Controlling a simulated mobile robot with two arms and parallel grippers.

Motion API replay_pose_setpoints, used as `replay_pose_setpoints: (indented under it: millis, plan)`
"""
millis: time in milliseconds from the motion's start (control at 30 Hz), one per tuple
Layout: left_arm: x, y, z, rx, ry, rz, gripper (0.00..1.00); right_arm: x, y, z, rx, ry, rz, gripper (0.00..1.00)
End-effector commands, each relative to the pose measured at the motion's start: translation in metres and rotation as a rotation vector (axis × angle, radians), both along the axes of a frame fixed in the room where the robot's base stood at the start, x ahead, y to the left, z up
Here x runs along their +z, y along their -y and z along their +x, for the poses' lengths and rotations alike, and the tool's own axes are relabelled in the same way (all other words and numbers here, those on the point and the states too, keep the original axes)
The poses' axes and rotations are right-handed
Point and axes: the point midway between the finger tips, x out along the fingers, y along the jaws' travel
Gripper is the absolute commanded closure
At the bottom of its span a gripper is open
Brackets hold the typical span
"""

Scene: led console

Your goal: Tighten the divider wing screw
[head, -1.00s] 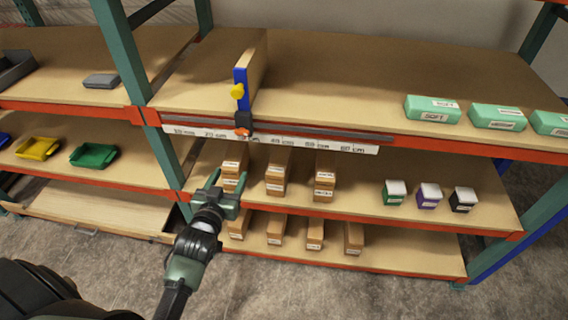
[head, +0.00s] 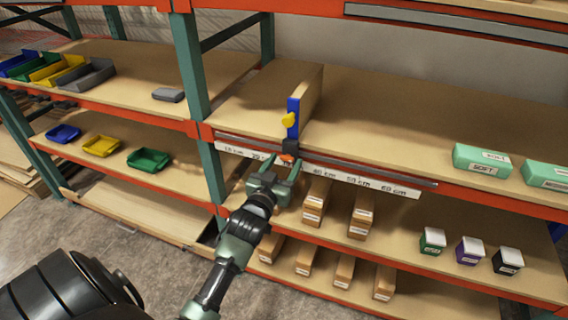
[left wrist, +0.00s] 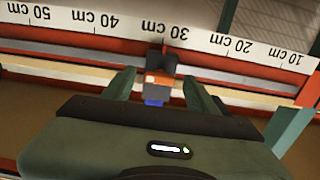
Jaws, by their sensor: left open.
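The divider is an upright wooden panel (head: 311,92) with a blue front edge (head: 293,106) on the upper shelf. A yellow knob, which looks like the wing screw (head: 288,120), sits on that blue edge. Below it are a black clamp block (head: 290,145) and a small orange piece (head: 287,158) at the rail. In the left wrist view the black block (left wrist: 166,62) and orange piece (left wrist: 160,79) are near the 30 cm mark. My left gripper (head: 281,170) is open and empty just below the orange piece, its fingers (left wrist: 159,88) on either side of it in the picture. Contact cannot be told.
A white centimetre scale (head: 384,185) and grey rail (head: 400,175) run along the orange shelf edge. Brown boxes (head: 316,205) stand on the shelf below, close to my left arm. A green teal upright (head: 190,70) stands left of the divider. Green packs (head: 480,160) lie at right.

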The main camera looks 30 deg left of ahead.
Motion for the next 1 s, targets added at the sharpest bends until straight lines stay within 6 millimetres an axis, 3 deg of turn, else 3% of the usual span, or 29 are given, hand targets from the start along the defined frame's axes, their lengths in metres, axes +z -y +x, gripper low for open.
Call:
replay_pose_setpoints:
  millis: [133,367,667,1000]
  plan:
    - [0.000,0.000,0.000,0.000,0.000,0.000,0.42,0.000,0.002,-0.001,-0.002,-0.003,-0.002,0.64]
    - [0.000,0.000,0.000,0.000,0.000,0.000,1.00,0.000,0.002,-0.002,-0.002,-0.003,-0.003,0.64]
    - [0.000,0.000,0.000,0.000,-0.009,0.032,1.00,0.002,0.001,-0.003,-0.001,-0.005,-0.002,0.64]
    - [0.000,0.000,0.000,0.000,-0.059,0.237,1.00,0.011,0.001,-0.003,0.001,-0.004,-0.001,0.64]
